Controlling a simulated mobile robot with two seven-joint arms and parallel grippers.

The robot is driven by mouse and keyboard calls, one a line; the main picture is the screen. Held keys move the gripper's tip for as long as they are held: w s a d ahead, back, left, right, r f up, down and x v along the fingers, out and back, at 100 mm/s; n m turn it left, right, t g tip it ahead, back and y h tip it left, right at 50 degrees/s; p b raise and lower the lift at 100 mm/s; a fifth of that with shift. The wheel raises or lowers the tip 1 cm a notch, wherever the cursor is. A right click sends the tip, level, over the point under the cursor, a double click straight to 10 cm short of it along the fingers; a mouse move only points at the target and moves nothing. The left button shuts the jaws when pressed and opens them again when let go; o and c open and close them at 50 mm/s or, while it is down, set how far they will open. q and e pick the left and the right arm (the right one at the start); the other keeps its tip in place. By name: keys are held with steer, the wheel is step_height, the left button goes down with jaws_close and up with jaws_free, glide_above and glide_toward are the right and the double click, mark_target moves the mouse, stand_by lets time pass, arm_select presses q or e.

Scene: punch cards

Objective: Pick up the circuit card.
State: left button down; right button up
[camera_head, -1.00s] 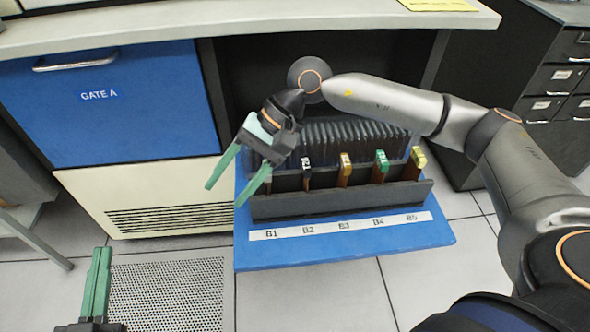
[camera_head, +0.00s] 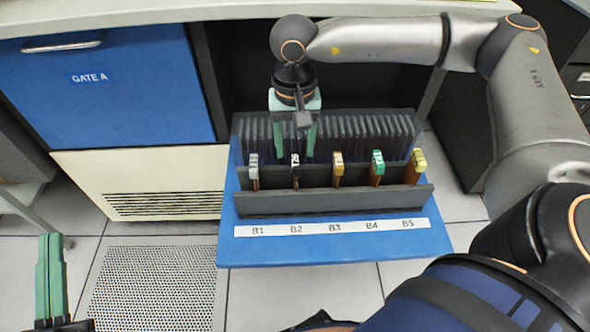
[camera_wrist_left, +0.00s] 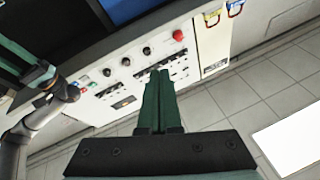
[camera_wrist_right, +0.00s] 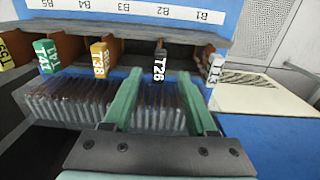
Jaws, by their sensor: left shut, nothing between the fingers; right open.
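Several circuit cards stand upright in the dark rack. They are a white-tabbed card (camera_head: 253,168) above label B1, a black-tabbed card (camera_head: 295,160) marked T26 above B2, an orange-tabbed card (camera_head: 338,163) above B3, a green-tabbed card (camera_head: 377,161) above B4 and a yellow-tabbed card (camera_head: 419,160) above B5. My right gripper (camera_head: 297,150) is open and empty, pointing down behind the black-tabbed card. In the right wrist view, that card (camera_wrist_right: 159,68) shows between and beyond the fingertips (camera_wrist_right: 161,76). My left gripper (camera_head: 50,240) is shut and empty at the lower left.
The rack sits on a blue pull-out shelf (camera_head: 300,251) with labels B1 to B5. A row of dark translucent panels (camera_head: 365,130) stands behind the cards. A blue GATE A drawer (camera_head: 110,105) is at left, and the countertop (camera_head: 200,16) overhangs above.

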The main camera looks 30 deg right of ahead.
mark_target(295, 160)
step_height(295, 160, down, 5)
steer(key=shift+w+d+f+b, duration=0.15)
steer(key=shift+b, duration=0.55)
arm_select(q)
steer(key=s+r+m+t+h, duration=0.1)
steer(key=s+r+m+h, duration=0.2)
steer(key=r, duration=0.3)
steer(key=shift+s+d+r+m+h, duration=0.35)
steer(key=shift+s+h, duration=0.2)
steer(key=shift+h, duration=0.35)
arm_select(e)
steer(key=shift+c, duration=0.3)
jaws_close()
